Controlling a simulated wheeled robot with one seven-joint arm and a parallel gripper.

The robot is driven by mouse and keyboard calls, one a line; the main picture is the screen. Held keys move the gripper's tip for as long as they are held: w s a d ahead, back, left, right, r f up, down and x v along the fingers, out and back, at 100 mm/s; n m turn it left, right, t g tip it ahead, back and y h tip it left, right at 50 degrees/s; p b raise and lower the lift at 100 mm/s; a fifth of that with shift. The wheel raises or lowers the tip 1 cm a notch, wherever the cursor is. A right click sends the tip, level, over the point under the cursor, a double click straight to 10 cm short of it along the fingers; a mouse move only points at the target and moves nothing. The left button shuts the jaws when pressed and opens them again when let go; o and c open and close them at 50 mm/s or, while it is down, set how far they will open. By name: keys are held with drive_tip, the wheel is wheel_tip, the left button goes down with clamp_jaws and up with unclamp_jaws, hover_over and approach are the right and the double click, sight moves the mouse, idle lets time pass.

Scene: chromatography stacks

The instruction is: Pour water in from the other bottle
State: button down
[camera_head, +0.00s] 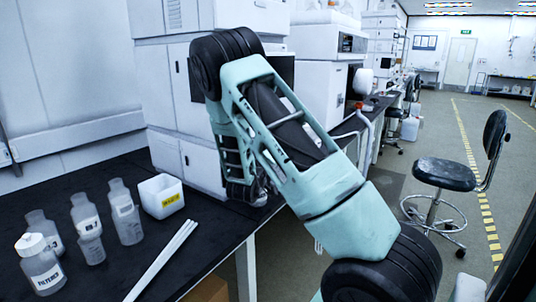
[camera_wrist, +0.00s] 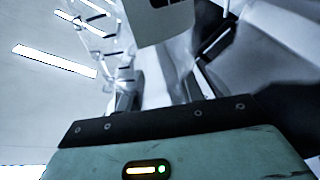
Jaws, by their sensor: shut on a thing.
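Several translucent bottles stand upright on the black bench: a white-capped one labelled FILTERED (camera_head: 41,265) at the front left, an uncapped one (camera_head: 46,235) behind it, one in the middle (camera_head: 88,232), and one to the right (camera_head: 126,214). My gripper (camera_wrist: 163,88) is shut on a pale, smooth thing (camera_wrist: 162,65) in the wrist view. Its shape is blurred, so I cannot tell for sure that it is a bottle. In the head view my arm hides the fingers and what they hold. My arm's end is at the bench's right edge, right of the standing bottles.
Tall instruments (camera_head: 180,95) stand at the back. A black stool (camera_head: 446,175) is on the floor at right.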

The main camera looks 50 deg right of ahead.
drive_tip(key=shift+w+a+n+p, duration=0.1)
drive_tip(key=shift+w+n+p, duration=0.1)
drive_tip(key=shift+n+p, duration=1.2)
idle(0.4)
drive_tip(key=shift+w+r+n+p, duration=0.1)
drive_tip(key=shift+n+p, duration=0.3)
drive_tip(key=shift+n, duration=0.2)
drive_tip(key=shift+w+a+n+t+p, duration=0.1)
drive_tip(key=shift+n+t+p, duration=0.3)
drive_tip(key=shift+n+p, duration=0.3)
idle(0.3)
drive_tip(key=shift+n, duration=0.5)
drive_tip(key=shift+w+n+p, duration=0.15)
drive_tip(key=shift+n+p, duration=0.15)
drive_tip(key=shift+p, duration=0.15)
drive_tip(key=shift+n, duration=0.3)
drive_tip(key=shift+f, duration=0.2)
